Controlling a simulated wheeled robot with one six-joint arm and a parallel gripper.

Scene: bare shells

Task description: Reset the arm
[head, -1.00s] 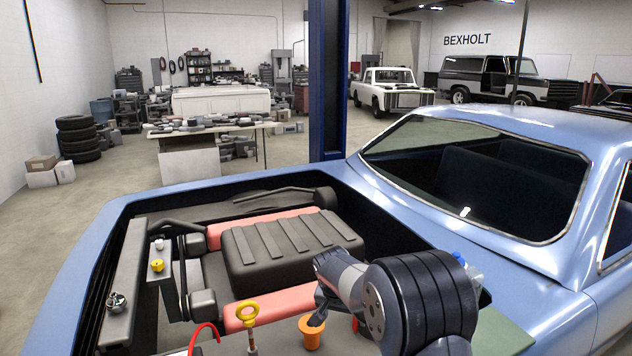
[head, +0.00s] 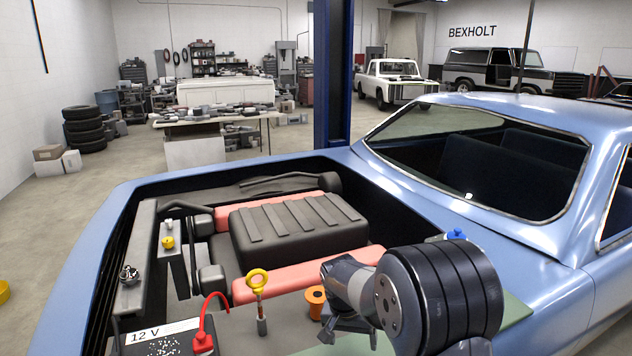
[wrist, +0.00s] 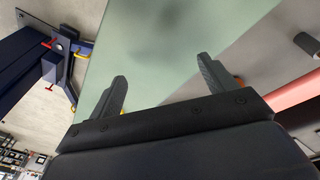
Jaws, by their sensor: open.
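My gripper (head: 346,334) is at the lower middle of the head view, at the end of my dark grey arm, over the front of the car's engine bay. In the wrist view its two fingers (wrist: 165,88) stand apart with nothing between them.
A yellow-ringed dipstick (head: 258,285), a red clamp (head: 203,340) and a 12 V battery (head: 160,345) are left of my gripper. The black engine cover (head: 295,235) lies behind. The blue car body (head: 490,220) rises to the right.

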